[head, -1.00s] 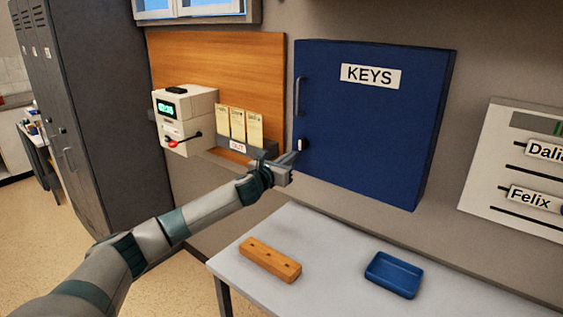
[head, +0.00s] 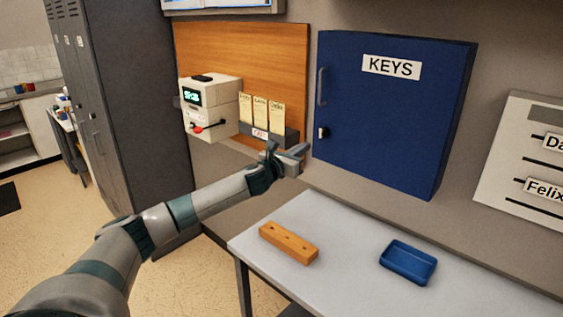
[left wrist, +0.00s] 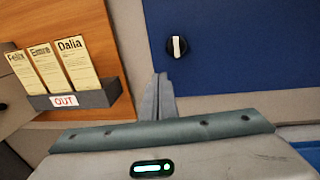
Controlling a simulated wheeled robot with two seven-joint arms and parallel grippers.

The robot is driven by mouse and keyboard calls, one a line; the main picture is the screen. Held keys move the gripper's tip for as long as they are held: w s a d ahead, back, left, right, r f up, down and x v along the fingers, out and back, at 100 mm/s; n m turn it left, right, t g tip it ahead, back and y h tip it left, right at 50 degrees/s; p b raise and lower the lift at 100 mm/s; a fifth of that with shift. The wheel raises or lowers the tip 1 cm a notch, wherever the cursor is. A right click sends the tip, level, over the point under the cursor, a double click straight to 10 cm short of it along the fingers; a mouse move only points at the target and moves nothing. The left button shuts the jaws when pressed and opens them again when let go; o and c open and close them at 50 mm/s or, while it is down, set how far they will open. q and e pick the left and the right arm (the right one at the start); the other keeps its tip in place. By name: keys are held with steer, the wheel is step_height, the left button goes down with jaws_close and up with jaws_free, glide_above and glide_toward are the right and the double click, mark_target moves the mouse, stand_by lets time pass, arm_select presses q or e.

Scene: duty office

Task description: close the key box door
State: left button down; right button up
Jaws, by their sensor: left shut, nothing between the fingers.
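The blue key box door (head: 385,120), labelled KEYS, looks shut and lies flat over the box on the wall. It has a vertical handle (head: 321,87) at its left edge and a black and white knob (head: 323,133) below that. The knob also shows in the left wrist view (left wrist: 177,46), its white bar about upright. My left gripper (head: 303,149) is shut and empty, just below and left of the knob, apart from it. In the left wrist view its fingers (left wrist: 160,82) point up toward the door's lower left corner. My right gripper is not in view.
A table (head: 345,250) below the box bears a wooden block (head: 289,243) and a blue tray (head: 408,262). A card rack (head: 268,134) and a white time clock (head: 210,108) are left of my gripper. A name board (head: 515,160) hangs at right.

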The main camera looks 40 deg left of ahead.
arm_select(q)
steer(key=s+b, duration=0.3)
steer(key=s, duration=0.6)
steer(key=shift+a+f+b, duration=0.3)
steer(key=shift+a+b, duration=0.1)
steer(key=shift+a, duration=0.05)
